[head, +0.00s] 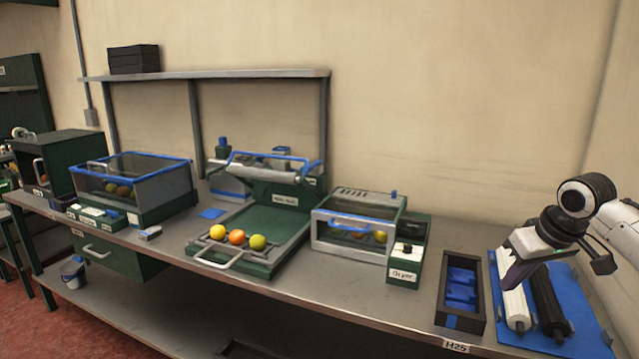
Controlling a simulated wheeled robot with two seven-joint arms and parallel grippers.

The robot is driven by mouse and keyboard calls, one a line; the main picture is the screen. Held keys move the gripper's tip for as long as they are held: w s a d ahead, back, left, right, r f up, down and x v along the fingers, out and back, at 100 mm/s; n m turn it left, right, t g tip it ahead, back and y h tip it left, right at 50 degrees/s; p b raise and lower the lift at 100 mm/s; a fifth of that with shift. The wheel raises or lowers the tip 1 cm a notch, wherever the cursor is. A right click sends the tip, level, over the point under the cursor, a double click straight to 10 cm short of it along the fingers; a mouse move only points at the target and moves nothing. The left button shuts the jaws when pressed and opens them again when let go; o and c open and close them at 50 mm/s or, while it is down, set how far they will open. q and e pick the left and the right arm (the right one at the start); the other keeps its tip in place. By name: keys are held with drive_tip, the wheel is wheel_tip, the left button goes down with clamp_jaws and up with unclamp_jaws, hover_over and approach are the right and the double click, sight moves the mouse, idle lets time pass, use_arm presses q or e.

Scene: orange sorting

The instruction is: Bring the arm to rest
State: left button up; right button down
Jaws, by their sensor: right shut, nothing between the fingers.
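My right arm comes in from the right edge, and its right gripper (513,282) hangs over the blue mat (587,300) at the right end of the bench. Its dark fingers point down, shut and empty, just above or in front of a white roller-like tool (515,311). I cannot tell whether they touch it. A black roller-like tool (549,305) lies beside the white one on the mat. My left gripper is not in view.
A black bin with blue inserts (446,302) stands left of the mat. Farther left are the clear-sided dryer (350,250), a green tray (268,222) with a yellow, an orange and a greenish fruit, and a blue-rimmed clear box (165,190). A shelf (220,74) runs above.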

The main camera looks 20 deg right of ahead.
drive_tip(key=a+f+n+y, duration=0.1)
drive_tip(key=a+f, duration=0.5)
drive_tip(key=f, duration=0.3)
drive_tip(key=s+a+f+n, duration=0.1)
drive_tip(key=a+f, duration=0.4)
drive_tip(key=f, duration=0.3)
drive_tip(key=a+f+n+y, duration=0.1)
drive_tip(key=a+f, duration=0.5)
drive_tip(key=f, duration=0.3)
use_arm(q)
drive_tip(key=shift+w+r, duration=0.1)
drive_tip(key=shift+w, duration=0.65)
use_arm(e)
drive_tip(key=s+a+f+t, duration=0.1)
drive_tip(key=s+a+f, duration=0.2)
drive_tip(key=s+a, duration=0.3)
drive_tip(key=s+a+f+t, duration=0.1)
drive_tip(key=s+a+f, duration=0.2)
drive_tip(key=s+a, duration=0.4)
drive_tip(key=s+a+f+t+y, duration=0.1)
drive_tip(key=s+a+f, duration=0.2)
drive_tip(key=s+a, duration=0.3)
drive_tip(key=shift+s+a+t, duration=0.25)
drive_tip(key=shift+s+t, duration=0.15)
drive_tip(key=shift+s, duration=0.1)
